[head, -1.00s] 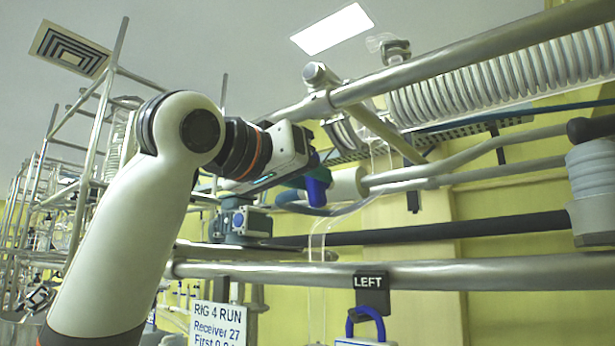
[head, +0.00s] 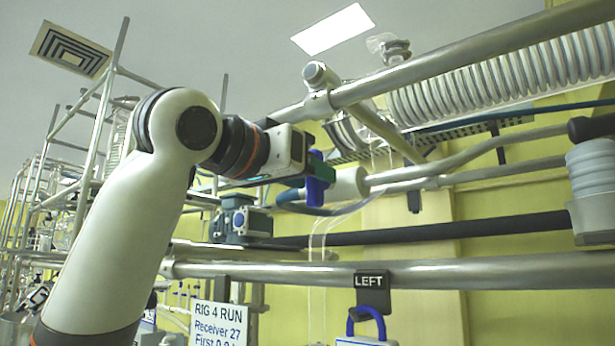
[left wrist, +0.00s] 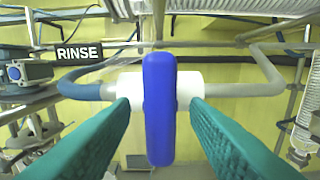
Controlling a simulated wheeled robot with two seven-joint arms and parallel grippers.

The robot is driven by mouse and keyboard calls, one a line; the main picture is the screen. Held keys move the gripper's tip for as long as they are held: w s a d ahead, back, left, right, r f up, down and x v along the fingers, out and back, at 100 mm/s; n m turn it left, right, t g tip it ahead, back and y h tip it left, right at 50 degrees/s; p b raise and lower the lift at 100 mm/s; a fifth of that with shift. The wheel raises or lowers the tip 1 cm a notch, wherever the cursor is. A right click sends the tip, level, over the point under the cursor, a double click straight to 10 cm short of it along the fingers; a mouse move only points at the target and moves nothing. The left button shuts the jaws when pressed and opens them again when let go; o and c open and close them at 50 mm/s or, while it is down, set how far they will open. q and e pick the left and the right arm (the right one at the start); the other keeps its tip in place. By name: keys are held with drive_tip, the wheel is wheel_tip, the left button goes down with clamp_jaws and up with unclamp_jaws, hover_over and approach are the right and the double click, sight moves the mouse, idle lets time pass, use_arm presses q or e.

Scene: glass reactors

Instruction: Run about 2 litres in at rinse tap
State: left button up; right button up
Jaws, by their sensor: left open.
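The rinse tap has a blue lever handle (left wrist: 159,110) and a white body (left wrist: 188,90), beside a black RINSE label (left wrist: 78,53) in the left wrist view. The handle stands upright in that view, across the line of the pipe. In the head view the blue handle (head: 317,190) and white body (head: 349,184) show beyond my left gripper (head: 322,172). My left gripper's teal fingers (left wrist: 160,118) are open, one on each side of the handle, with gaps showing. My right gripper is not in view.
Steel rails (head: 420,274) and a dark bar (head: 440,232) run across the front and behind. A LEFT tag (head: 369,282) hangs over a blue-handled thing (head: 366,316). A RIG 4 RUN sign (head: 218,322) is at lower middle. A coiled glass condenser (head: 500,78) lies upper right.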

use_arm(q)
drive_tip(key=b+v, duration=0.6)
drive_tip(key=v, duration=0.5)
drive_tip(key=shift+s+a, duration=0.2)
drive_tip(key=shift+s, duration=0.05)
drive_tip(key=shift+f, duration=0.1)
